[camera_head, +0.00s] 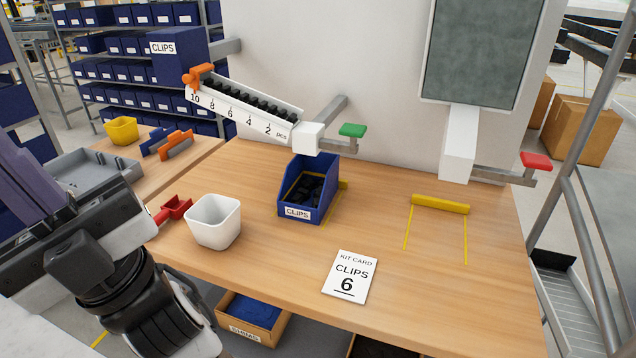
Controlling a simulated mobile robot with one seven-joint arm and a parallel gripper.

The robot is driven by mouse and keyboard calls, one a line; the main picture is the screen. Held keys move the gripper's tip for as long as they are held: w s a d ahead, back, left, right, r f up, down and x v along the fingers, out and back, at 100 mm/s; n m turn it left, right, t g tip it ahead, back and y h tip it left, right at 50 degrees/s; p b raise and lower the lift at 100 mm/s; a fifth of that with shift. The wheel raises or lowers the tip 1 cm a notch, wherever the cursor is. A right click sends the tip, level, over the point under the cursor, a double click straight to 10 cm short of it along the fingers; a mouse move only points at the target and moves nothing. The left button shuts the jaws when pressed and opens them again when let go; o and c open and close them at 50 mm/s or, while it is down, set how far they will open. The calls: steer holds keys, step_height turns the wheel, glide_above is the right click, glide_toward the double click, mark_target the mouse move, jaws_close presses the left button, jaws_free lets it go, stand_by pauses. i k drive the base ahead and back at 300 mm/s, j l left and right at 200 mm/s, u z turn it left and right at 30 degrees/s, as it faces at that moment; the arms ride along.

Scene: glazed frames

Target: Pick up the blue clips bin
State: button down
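The blue clips bin (325,207) stands on the wooden workbench, left of its middle, below the end of a sloped chute. It is open-topped, bears a white CLIPS label on its front and holds dark clips. My arm is at the lower left, with its wrist near my gripper (30,185). The gripper seems to be the dark part by the left edge, partly cut off. Its fingertips are not clear, so I cannot tell if it is open. It is well left of the bin and not touching it.
A kit card (350,278) reading CLIPS 6 lies in front. The bench's right side is mostly clear.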

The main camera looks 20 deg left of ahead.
mark_target(309, 185)
steer(key=j+z, duration=0.2)
steer(key=j, duration=0.3)
steer(key=k+j+z, duration=0.2)
steer(key=j, duration=0.25)
steer(key=k+j+z, duration=0.2)
steer(key=j, duration=0.25)
steer(key=i, duration=0.1)
